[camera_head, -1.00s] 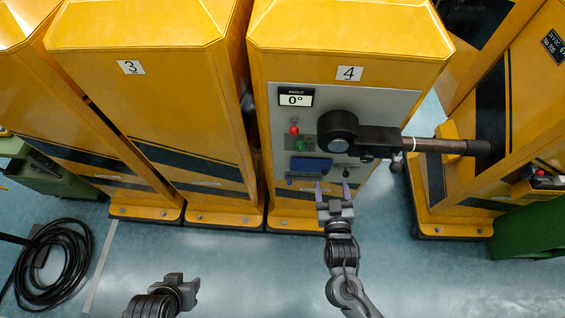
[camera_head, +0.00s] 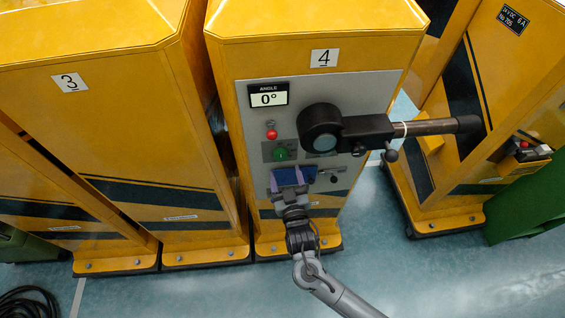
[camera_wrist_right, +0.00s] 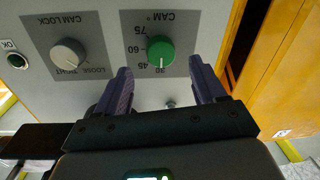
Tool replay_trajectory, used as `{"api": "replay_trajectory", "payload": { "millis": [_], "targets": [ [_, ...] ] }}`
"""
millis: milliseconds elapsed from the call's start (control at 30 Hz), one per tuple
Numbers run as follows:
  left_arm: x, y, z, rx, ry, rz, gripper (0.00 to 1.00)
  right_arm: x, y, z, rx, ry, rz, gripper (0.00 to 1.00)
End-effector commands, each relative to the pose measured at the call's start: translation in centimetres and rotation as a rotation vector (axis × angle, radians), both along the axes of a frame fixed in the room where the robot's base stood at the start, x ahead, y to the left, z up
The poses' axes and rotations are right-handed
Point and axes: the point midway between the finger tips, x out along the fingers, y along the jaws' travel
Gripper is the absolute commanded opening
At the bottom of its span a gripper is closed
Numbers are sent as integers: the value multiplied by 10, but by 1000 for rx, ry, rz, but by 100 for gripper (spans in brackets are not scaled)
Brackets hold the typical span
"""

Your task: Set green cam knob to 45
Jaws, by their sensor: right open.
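In the right wrist view the green cam knob (camera_wrist_right: 160,52) is on a grey plate whose scale shows 75, 60, 45 and 30. Its white mark points at about 30. My right gripper (camera_wrist_right: 160,80) is open, its two purple fingers apart on either side of the line to the knob, which is not between them. In the head view my right gripper (camera_head: 289,178) is at the lower part of cabinet 4's panel (camera_head: 380,93). A green round part (camera_head: 280,154) shows just above it; I cannot tell if it is the cam knob. My left gripper is out of view.
A white cam lock knob (camera_wrist_right: 68,55), marked loose and tight, is beside the green knob. An angle display (camera_head: 268,98) reads 0°. A red button (camera_head: 271,134) is below it. A black boom arm (camera_head: 385,130) juts right from the panel.

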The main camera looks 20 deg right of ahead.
Motion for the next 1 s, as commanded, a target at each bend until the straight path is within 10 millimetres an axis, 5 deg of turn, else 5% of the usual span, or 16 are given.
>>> {"api": "replay_trajectory", "payload": {
  "millis": [300,767,1000],
  "targets": [
    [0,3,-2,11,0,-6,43,42,-8,0,0,-1,0,70],
    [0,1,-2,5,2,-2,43,52,-10,0,1,0,0,70],
    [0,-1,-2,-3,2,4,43,52,-10,0,1,0,0,38]
  ]
}}
